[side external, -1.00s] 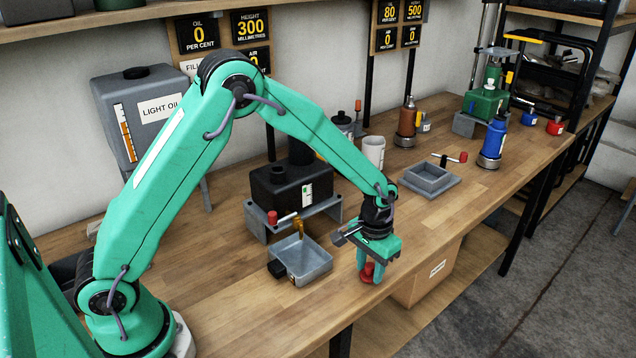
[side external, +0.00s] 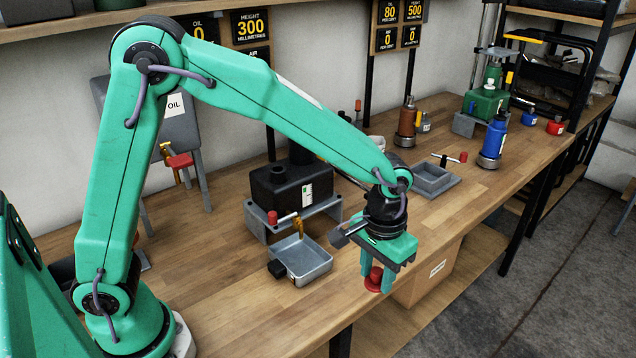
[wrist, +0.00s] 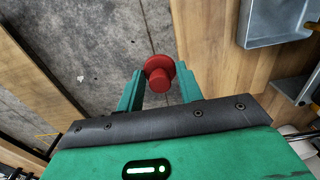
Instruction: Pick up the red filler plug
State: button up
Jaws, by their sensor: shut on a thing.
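The red filler plug (side external: 376,279) is held between the two green fingers of my gripper (side external: 377,280), near the front edge of the workbench in the side view. In the wrist view the plug (wrist: 159,74) shows its wide round flange and a narrower stub, pinched between the fingertips of my gripper (wrist: 158,80). The gripper is shut on it. The plug appears clear of the bench top, with floor and bench edge behind it in the wrist view.
A grey metal tray (side external: 303,262) stands left of my gripper, beside a black tank (side external: 285,190) on a grey stand. A square grey tray (side external: 432,180) lies farther back right. A cardboard box (side external: 432,270) sits under the bench. The bench between the tray and front edge is clear.

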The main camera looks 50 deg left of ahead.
jog(key=shift+s+d+r, duration=0.3)
jog(key=shift+s, duration=0.05)
jog(key=shift+w, duration=0.1)
dwell(0.4)
jog(key=w+a+r+n, duration=0.1)
jog(key=w+a+r, duration=0.1)
jog(key=a+r, duration=0.35)
jog(key=w+a+r+n, duration=0.2)
jog(key=a, duration=0.7)
jog(key=s+a+r+n, duration=0.1)
jog(key=a+r, duration=0.3)
jog(key=a, duration=0.4)
jog(key=s+a+r+n, duration=0.2)
jog(key=a+r, duration=0.3)
jog(key=a, duration=0.4)
jog(key=shift+s, duration=0.2)
jog(key=shift+a+f, duration=0.1)
jog(key=shift+f, duration=0.1)
jog(key=shift+f, duration=1.3)
jog(key=shift+r, duration=0.1)
jog(key=shift+r, duration=1.4)
